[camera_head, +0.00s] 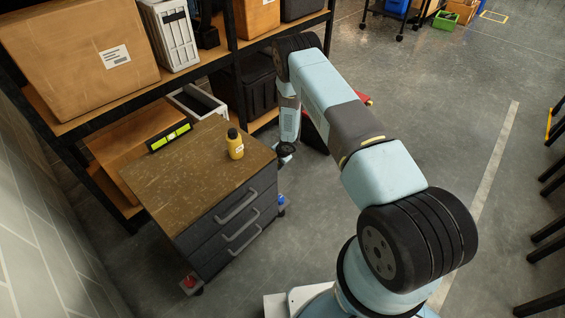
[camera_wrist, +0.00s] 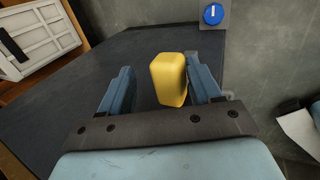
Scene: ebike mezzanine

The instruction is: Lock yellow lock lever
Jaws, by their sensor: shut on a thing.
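The yellow lock lever (camera_wrist: 169,80) shows in the wrist view as a smooth, blocky yellow piece against a dark grey surface. My gripper (camera_wrist: 161,84) is shut on it, with the blue-grey fingers on either side. The lever lies close along the right finger; the contact at the left finger is not clear in the picture. In the head view my gripper (camera_head: 285,150) is low beside the right corner of the drawer cabinet (camera_head: 185,176), and the lever cannot be made out there.
A yellow bottle (camera_head: 235,147) and a yellow-green level (camera_head: 169,137) are on the cabinet top. Shelving with a cardboard box (camera_head: 80,55) stands behind. A blue round knob (camera_wrist: 213,14) on a grey plate shows beyond the lever. Open floor (camera_head: 440,110) lies right of my arm.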

